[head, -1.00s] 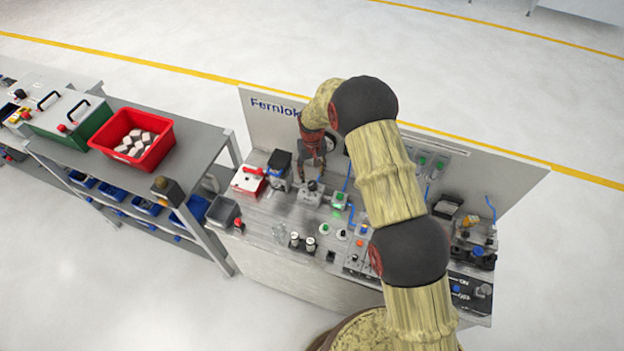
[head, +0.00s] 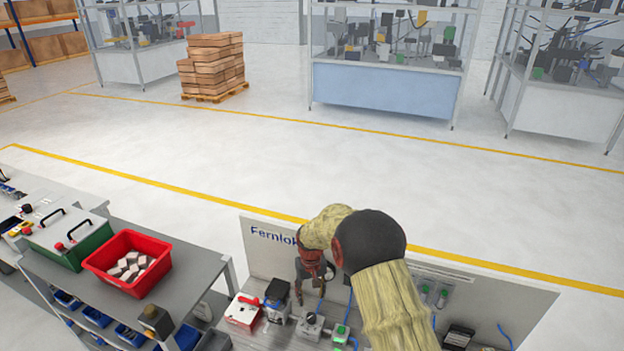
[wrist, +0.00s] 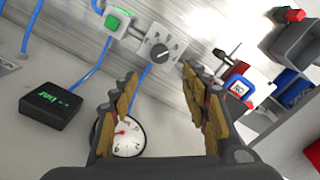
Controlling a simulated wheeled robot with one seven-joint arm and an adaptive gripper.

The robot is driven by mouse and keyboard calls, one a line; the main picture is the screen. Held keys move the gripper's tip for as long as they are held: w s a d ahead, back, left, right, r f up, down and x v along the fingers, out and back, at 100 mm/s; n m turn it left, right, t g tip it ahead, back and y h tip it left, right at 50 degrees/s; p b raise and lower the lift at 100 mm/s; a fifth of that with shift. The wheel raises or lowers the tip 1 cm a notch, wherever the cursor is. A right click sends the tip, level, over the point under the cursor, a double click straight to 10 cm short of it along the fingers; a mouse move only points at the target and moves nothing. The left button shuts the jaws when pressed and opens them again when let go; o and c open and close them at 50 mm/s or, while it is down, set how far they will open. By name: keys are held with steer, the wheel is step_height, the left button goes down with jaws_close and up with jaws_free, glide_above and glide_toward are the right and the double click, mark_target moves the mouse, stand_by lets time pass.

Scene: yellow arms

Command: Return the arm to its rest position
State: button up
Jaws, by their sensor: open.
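My yellow arm with dark joints reaches over the workstation in the head view. My gripper (head: 312,289) hangs at its far end, pointing down in front of the upright back panel (head: 268,258) lettered "Fernlo…". The arm partly hides the panel and bench. In the wrist view my gripper (wrist: 160,88) shows its two fingers spread apart with nothing between them. Beyond the fingertips is a grey box with a black rotary knob (wrist: 158,53). A round white dial gauge (wrist: 128,138) shows low between the fingers, partly hidden by the left one.
A green-lit button box (wrist: 117,21) and a black box with a green display (wrist: 50,106) are near the gripper, with blue hoses around. A red bin (head: 128,264) of pale blocks stands on the left bench.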

steer(key=s+d+f+g, duration=0.1)
steer(key=s+d+f, duration=0.1)
steer(key=s, duration=0.3)
steer(key=s+d+r+b, duration=0.5)
steer(key=s+r, duration=0.2)
steer(key=s, duration=0.2)
steer(key=s+d+r+b, duration=0.4)
steer(key=s+d+r, duration=0.1)
steer(key=s+r, duration=0.35)
steer(key=s+d+m+t+b, duration=0.1)
steer(key=s+d+t+b, duration=0.2)
steer(key=s+b, duration=0.4)
steer(key=s+d+m+t+b, duration=0.1)
steer(key=s+d+t+b, duration=0.2)
steer(key=s+b, duration=0.5)
steer(key=shift+s+d+f+m+t, duration=0.15)
steer(key=shift+s+d+m+t, duration=0.25)
steer(key=shift+d, duration=0.4)
steer(key=shift+s, duration=0.1)
